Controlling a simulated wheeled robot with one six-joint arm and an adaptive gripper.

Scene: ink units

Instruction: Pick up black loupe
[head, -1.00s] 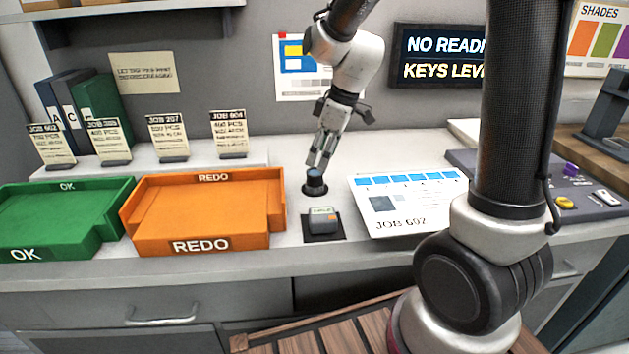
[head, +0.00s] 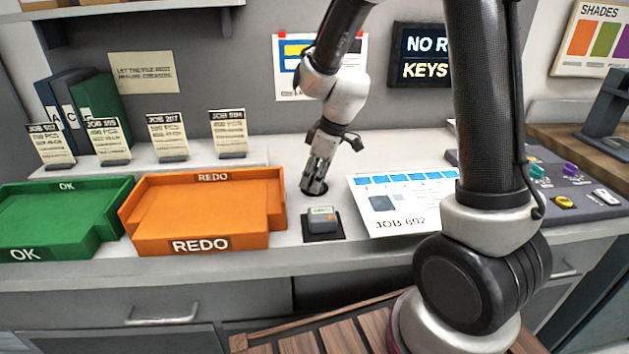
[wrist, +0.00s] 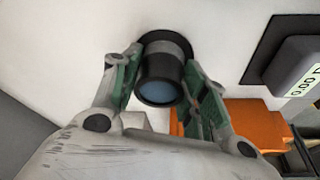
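The black loupe (wrist: 160,72) stands upright on a round dark mat in the wrist view, with a grey band and a bluish lens facing the camera. My gripper (wrist: 166,62) is open, with one green-padded finger on each side of the loupe. A gap shows at the right finger; the left finger is very close, and I cannot tell if it touches. In the head view my gripper (head: 314,184) points down over the loupe's spot and hides most of it.
A small grey device (head: 322,216) on a black square mat sits just in front. The orange REDO tray (head: 205,244) and green OK tray (head: 60,246) are to the left. The JOB 602 sheet (head: 405,215) and a control panel (head: 590,205) lie to the right.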

